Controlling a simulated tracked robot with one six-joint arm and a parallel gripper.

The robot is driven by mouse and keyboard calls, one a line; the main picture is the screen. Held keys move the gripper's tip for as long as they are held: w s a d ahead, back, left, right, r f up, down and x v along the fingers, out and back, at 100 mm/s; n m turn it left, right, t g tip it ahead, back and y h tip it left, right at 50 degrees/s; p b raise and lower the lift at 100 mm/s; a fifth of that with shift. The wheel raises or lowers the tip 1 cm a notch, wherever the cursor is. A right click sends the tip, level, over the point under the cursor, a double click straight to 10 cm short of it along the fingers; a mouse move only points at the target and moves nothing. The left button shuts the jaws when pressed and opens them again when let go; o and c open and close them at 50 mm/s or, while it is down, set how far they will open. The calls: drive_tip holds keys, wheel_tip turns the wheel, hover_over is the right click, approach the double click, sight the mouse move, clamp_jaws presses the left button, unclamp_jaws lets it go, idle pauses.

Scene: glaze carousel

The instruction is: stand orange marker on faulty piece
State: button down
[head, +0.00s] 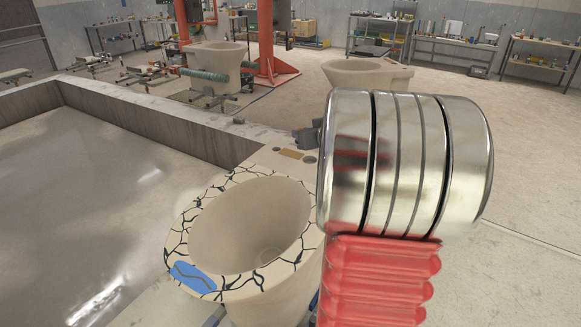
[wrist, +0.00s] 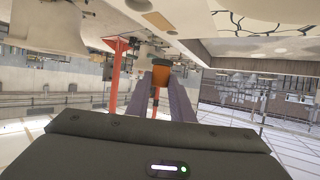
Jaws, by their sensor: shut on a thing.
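A beige ceramic bowl-shaped piece (head: 250,225) stands at the centre of the head view, with dark branching cracks on its rim. A blue oval patch (head: 194,276) with a wavy line lies on the front left of that rim. A cracked pale surface (wrist: 265,18) shows at the top right of the wrist view, which looks upside down. My gripper (wrist: 161,88) is shut on the orange marker (wrist: 162,70), whose one end looks dark. The marker and fingertips are clear of the cracked surface in the wrist picture. My arm hides the gripper in the head view.
Two other beige pieces (head: 216,56) (head: 367,76) stand farther back, one near an orange-red frame (head: 266,50). A low wall (head: 150,127) borders the shiny floor area at left. Cluttered benches (head: 455,48) line the back wall. Floor at right is open.

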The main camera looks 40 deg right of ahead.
idle(0.3)
hover_over(302, 173)
drive_tip(key=shift+w+f, duration=0.1)
drive_tip(key=shift+f, duration=3)
drive_tip(key=shift+d+f, duration=0.1)
drive_tip(key=shift+f, duration=1.8)
drive_tip(key=c, duration=1.6)
unclamp_jaws()
drive_tip(key=shift+f, duration=0.1)
drive_tip(key=shift+o, duration=0.2)
